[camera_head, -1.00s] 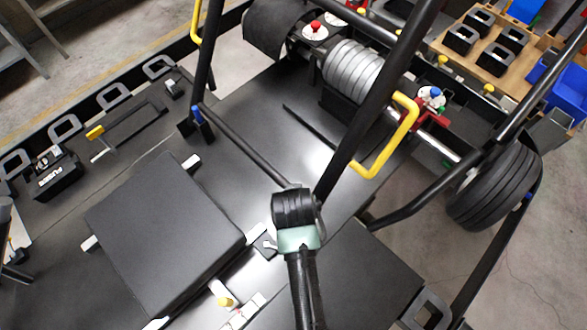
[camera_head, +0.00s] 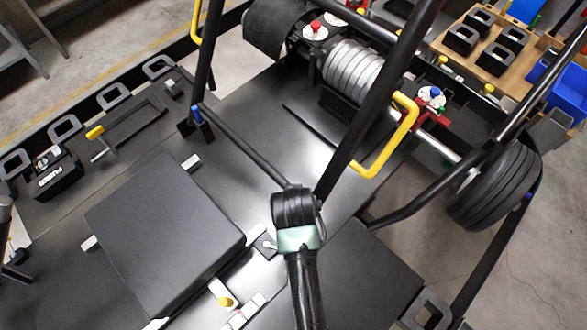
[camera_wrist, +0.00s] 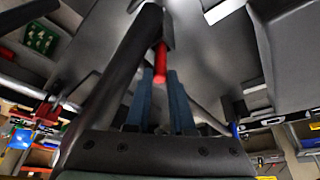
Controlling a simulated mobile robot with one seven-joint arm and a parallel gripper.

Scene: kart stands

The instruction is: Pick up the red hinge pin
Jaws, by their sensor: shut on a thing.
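The red hinge pin (camera_wrist: 160,62) stands in the middle of the wrist view, under a dark bracket beside a thick black tube. My gripper (camera_wrist: 161,76) has two blue fingers, one on each side of the pin's lower end, and is shut on it. The pin's upper end meets the bracket, and I cannot tell how far it sits inside. In the head view my arm reaches up from the bottom edge to the black frame, and its wrist hides the fingers and the pin.
A black frame tube (camera_head: 368,105) rises close to my wrist, and a thinner rod (camera_head: 243,146) meets it there. A yellow handle (camera_head: 408,122) sticks out to the right. A flat black panel (camera_head: 165,230) lies at left. A black wheel (camera_head: 492,185) stands at right.

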